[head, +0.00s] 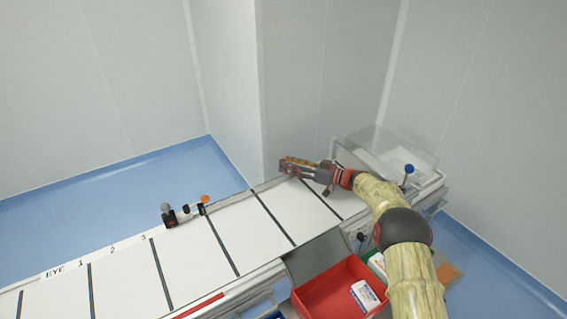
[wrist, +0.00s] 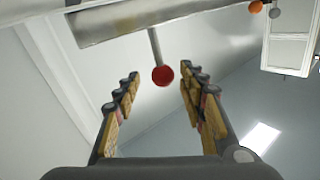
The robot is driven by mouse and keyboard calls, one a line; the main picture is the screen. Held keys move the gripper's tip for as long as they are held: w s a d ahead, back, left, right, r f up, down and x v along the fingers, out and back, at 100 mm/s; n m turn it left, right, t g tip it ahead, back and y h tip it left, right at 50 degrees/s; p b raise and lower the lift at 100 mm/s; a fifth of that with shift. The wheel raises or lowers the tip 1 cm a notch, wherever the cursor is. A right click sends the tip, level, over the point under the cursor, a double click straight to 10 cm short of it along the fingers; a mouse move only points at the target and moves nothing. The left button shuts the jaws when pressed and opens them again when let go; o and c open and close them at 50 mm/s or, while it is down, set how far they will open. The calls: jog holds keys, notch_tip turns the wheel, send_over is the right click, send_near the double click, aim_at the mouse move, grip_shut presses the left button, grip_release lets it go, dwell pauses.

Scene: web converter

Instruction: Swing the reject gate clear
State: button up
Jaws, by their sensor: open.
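A grey metal bar (wrist: 150,22) crosses the upper part of the wrist view, and a thin stem with a red ball knob (wrist: 163,76) sticks out from it. The bar looks like the reject gate, but I cannot be sure. The knob shows between the fingertips of my open gripper (wrist: 159,78), with clear space on both sides. I cannot tell how far beyond the fingertips it is. In the head view my gripper (head: 284,164) is over the far side of the belt, pointing left. I cannot make out the red knob there.
The white belt (head: 235,232) with dark cross bars runs diagonally below. A sensor bracket (head: 186,212) with small balls stands on its far edge. A red bin (head: 318,294) holding a white carton (head: 365,297) is in front. A blue-knobbed lever (head: 408,169) and clear cover (head: 395,148) are at right.

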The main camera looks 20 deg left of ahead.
jog(key=shift+s+d, duration=0.1)
jog(key=shift+d, duration=2.1)
